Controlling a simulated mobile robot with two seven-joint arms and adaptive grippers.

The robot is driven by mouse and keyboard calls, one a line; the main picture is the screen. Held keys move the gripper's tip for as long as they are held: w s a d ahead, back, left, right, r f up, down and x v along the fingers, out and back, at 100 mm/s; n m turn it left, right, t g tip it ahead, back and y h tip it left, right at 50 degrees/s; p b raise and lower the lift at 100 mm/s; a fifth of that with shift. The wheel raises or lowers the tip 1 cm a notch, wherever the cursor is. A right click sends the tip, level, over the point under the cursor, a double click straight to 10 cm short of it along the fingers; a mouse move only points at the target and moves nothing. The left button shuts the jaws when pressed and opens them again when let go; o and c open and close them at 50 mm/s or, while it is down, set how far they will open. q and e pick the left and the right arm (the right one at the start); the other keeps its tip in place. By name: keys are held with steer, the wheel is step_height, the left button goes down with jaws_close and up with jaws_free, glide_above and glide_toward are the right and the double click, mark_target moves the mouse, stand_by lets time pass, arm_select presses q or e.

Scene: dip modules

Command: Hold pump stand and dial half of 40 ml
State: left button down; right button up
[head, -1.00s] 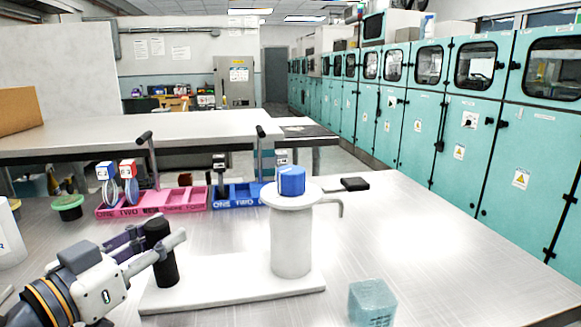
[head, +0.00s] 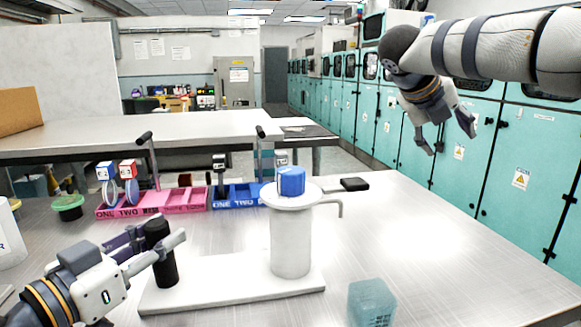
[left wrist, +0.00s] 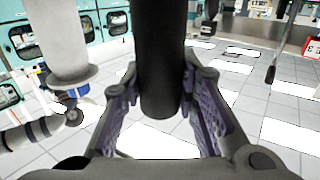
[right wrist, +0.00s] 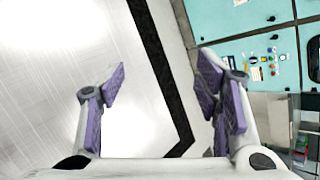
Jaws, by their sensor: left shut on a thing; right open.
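The pump stand (head: 232,290) is a white base plate with a white column (head: 291,243) topped by a round disc. A blue dial (head: 291,181) sits on the disc, and a thin grey spout sticks out to its right. A black upright post (head: 160,252) rises from the plate's left end. My left gripper (head: 172,254) is shut on this post; in the left wrist view the dark post (left wrist: 162,70) stands between its fingers. My right gripper (head: 446,136) is open and empty, raised above the table's right side, apart from the stand. The dial's markings are too small to read.
A translucent blue container (head: 371,303) stands at the front, right of the stand. Pink (head: 150,204) and blue (head: 236,195) trays lie behind, with a green-lidded jar (head: 69,207) to the left. A black block (head: 354,184) lies behind the spout. The table's right side is clear.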

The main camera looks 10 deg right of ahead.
steer(key=s+a+r+m+t+y, duration=0.1)
steer(key=a+r+y, duration=0.1)
steer(key=a, duration=0.6)
steer(key=s+a+r+m+y, duration=0.1)
steer(key=a+r+y, duration=0.15)
steer(key=a, duration=0.65)
steer(key=y, duration=0.3)
glide_toward(290, 170)
steer(key=x, duration=1)
steer(key=shift+f, duration=0.1)
jaws_close()
